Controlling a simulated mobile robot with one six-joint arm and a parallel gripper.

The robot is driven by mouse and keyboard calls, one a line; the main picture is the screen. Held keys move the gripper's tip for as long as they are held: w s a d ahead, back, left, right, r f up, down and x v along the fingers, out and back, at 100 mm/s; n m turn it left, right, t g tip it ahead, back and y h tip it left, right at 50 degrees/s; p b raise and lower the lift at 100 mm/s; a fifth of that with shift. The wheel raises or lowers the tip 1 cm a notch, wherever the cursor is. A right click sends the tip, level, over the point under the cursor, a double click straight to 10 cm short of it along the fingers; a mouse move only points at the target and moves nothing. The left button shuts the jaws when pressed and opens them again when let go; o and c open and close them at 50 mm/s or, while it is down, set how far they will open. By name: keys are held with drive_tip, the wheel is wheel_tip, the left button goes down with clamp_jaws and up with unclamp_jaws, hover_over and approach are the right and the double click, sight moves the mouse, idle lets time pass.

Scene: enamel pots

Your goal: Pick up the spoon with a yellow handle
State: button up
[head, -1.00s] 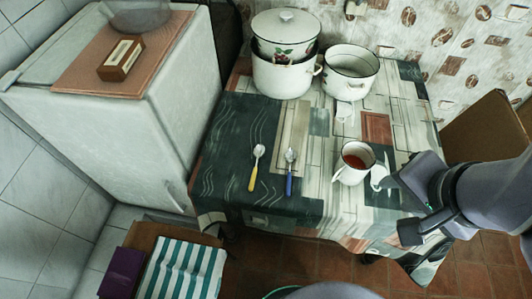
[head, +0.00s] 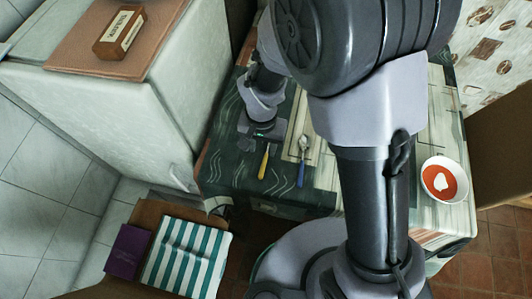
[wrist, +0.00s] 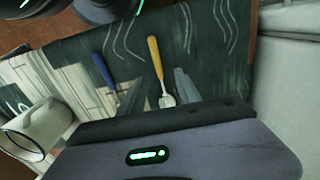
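The yellow-handled spoon (head: 264,163) lies on the dark patterned part of the table, its bowl end hidden under my gripper in the head view. In the wrist view the spoon (wrist: 155,58) shows its yellow handle pointing away and its metal bowl close to my gripper. My gripper (head: 262,140) is low over the bowl end. In the wrist view my gripper (wrist: 160,92) is open, with grey fingers apart on either side of the bowl, and nothing held. Whether the fingers touch the table I cannot tell.
A blue-handled spoon (head: 302,163) lies just right of the yellow one; it also shows in the wrist view (wrist: 103,72). A bowl of red-orange food (head: 432,184) is at right. A white fridge-like cabinet (head: 150,110) borders the left.

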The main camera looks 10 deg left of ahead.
sight(264, 161)
drive_tip(key=f+b, duration=0.3)
drive_tip(key=f, duration=0.4)
drive_tip(key=shift+d+f, duration=0.2)
drive_tip(key=shift+r, duration=0.2)
clamp_jaws()
